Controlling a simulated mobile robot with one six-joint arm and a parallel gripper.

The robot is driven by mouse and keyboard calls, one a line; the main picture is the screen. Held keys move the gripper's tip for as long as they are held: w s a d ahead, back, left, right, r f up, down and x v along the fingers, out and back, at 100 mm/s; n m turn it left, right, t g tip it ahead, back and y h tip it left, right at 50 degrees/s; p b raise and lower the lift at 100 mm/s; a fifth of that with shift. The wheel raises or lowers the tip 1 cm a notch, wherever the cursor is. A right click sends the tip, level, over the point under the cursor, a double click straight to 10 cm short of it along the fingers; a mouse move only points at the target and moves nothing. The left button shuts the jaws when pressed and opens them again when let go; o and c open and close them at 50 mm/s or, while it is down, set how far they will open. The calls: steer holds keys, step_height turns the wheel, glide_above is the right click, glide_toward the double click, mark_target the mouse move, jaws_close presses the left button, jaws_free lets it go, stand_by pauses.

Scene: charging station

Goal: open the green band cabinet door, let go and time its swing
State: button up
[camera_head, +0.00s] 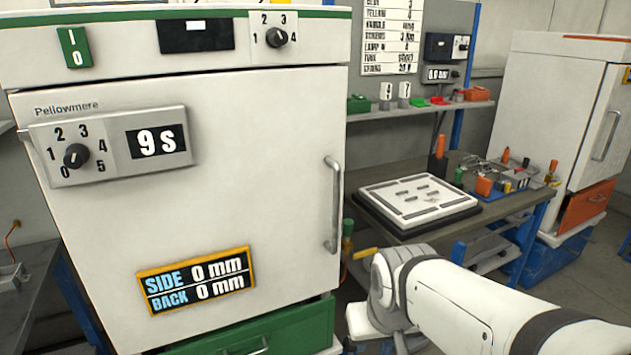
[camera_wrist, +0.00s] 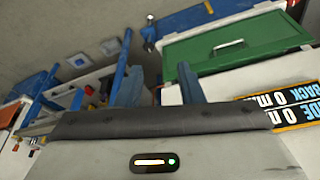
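The green band cabinet (camera_head: 190,20) stands at the left of the head view, with a green strip along its top. Its white door (camera_head: 250,150) looks shut flush. A vertical grey bar handle (camera_head: 333,205) is on the door's right side. The door's timer panel (camera_head: 110,147) reads 9 s, and a plate (camera_head: 195,280) reads side 0 mm, back 0 mm. My arm is at the lower right; the gripper's fingers are not clear there. In the wrist view, my gripper (camera_wrist: 156,80) shows two dark blue fingers standing apart, with nothing between them. The handle is not visible there.
A green drawer (camera_head: 260,335) sits below the door and also shows in the wrist view (camera_wrist: 235,45). A workbench (camera_head: 360,185) with a white tray (camera_head: 420,197) and tools stands right of the cabinet. An orange-marked cabinet (camera_head: 565,120) is farther right.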

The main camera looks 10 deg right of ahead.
steer(key=w+d+r+t+p, duration=0.1)
steer(key=w+r+t+p, duration=0.2)
steer(key=w, duration=0.6)
steer(key=w+d+r+t+p, duration=0.15)
steer(key=w+t, duration=0.25)
steer(key=w, duration=0.6)
steer(key=n+t+y+p, duration=0.1)
steer(key=t+y+p, duration=0.15)
steer(key=t, duration=0.45)
glide_toward(338, 184)
steer(key=w, duration=0.3)
steer(key=w+p, duration=0.1)
steer(key=w, duration=0.3)
steer(key=w+a+p, duration=0.1)
steer(key=w, duration=0.2)
steer(key=shift+w+a+f, duration=0.15)
steer(key=shift+w+a, duration=0.1)
steer(key=shift+w, duration=0.15)
jaws_close()
